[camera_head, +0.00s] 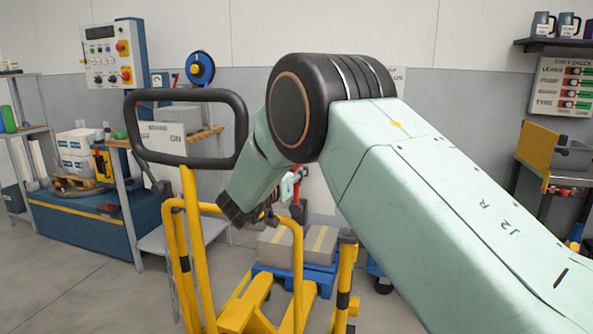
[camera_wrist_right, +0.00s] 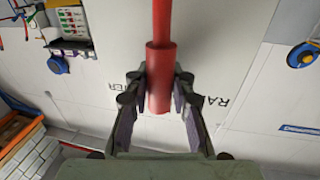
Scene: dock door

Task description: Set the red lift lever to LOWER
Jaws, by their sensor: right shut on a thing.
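The red lift lever (camera_wrist_right: 161,78) hangs down from the top of the right wrist view, a thin rod ending in a thicker red grip. My right gripper (camera_wrist_right: 160,93) has one finger on each side of this grip and is shut on it. Behind it is a white panel (camera_wrist_right: 200,45) with black letters, "RA" at right and what looks like "ER" at left; the rest is covered. In the head view my right gripper (camera_head: 268,216) is small and dark beyond the yellow frame, and my own arm hides much of the lever's surroundings. My left gripper is not in view.
A yellow pallet truck (camera_head: 188,235) with a black loop handle (camera_head: 128,130) stands in front. Boxes (camera_head: 300,243) on a blue pallet (camera_head: 290,276) lie behind it. A control panel (camera_head: 113,55) hangs at the left; a blue bench (camera_head: 90,228) stands below. Floor is clear at front left.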

